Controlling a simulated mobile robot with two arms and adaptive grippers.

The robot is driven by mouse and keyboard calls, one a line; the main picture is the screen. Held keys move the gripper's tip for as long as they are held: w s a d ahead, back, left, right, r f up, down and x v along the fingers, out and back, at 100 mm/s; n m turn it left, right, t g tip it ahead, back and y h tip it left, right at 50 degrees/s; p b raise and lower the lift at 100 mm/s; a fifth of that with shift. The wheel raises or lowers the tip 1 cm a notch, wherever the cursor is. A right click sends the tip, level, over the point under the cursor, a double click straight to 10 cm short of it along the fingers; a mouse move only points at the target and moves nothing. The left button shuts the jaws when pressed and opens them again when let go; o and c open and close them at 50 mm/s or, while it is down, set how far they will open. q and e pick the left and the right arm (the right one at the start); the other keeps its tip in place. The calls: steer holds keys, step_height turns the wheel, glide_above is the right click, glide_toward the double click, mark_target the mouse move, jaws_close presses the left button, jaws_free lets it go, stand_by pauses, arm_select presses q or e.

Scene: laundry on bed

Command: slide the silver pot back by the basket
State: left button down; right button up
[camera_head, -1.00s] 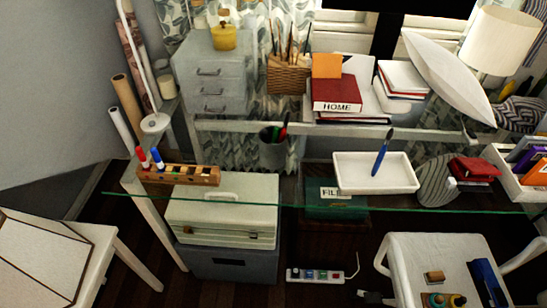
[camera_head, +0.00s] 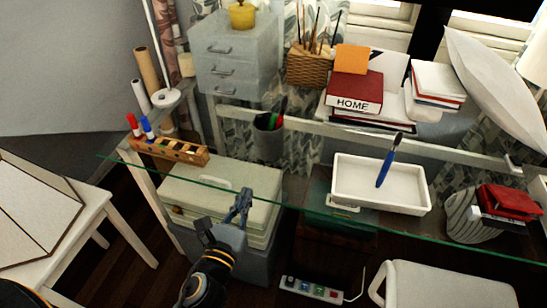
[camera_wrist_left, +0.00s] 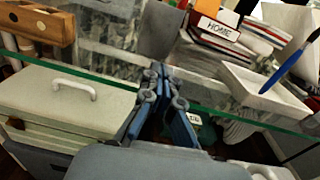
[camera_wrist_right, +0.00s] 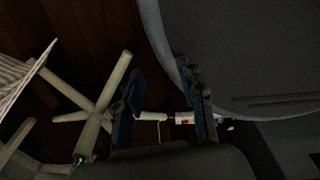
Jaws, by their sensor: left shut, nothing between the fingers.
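The silver pot (camera_head: 268,143) is a grey cylindrical cup holding red, green and dark pens. It stands on the glass desk, in front of and left of the wicker basket (camera_head: 310,66), which holds several brushes. My left gripper (camera_head: 244,196) is shut and empty at the desk's front glass edge, nearer to me than the pot and apart from it. Its closed fingers also show in the left wrist view (camera_wrist_left: 158,75). My right gripper (camera_wrist_right: 163,105) is open and empty in the right wrist view, facing the floor area; it is outside the head view.
A wooden marker rack (camera_head: 168,150) stands left of the pot. A white tray (camera_head: 380,206) with a blue pen lies to its right. A grey drawer unit (camera_head: 232,60) stands behind left, and a HOME book stack (camera_head: 355,93) behind right. The glass edge (camera_head: 300,209) crosses in front.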

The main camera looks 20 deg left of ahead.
arm_select(q)
steer(key=r, duration=0.1)
steer(key=p, duration=0.3)
glide_toward(265, 146)
steer(key=w, duration=0.5)
steer(key=shift+w, duration=0.4)
steer(key=shift+w+f, duration=0.15)
steer(key=shift+w, duration=0.45)
steer(key=shift+w, duration=0.1)
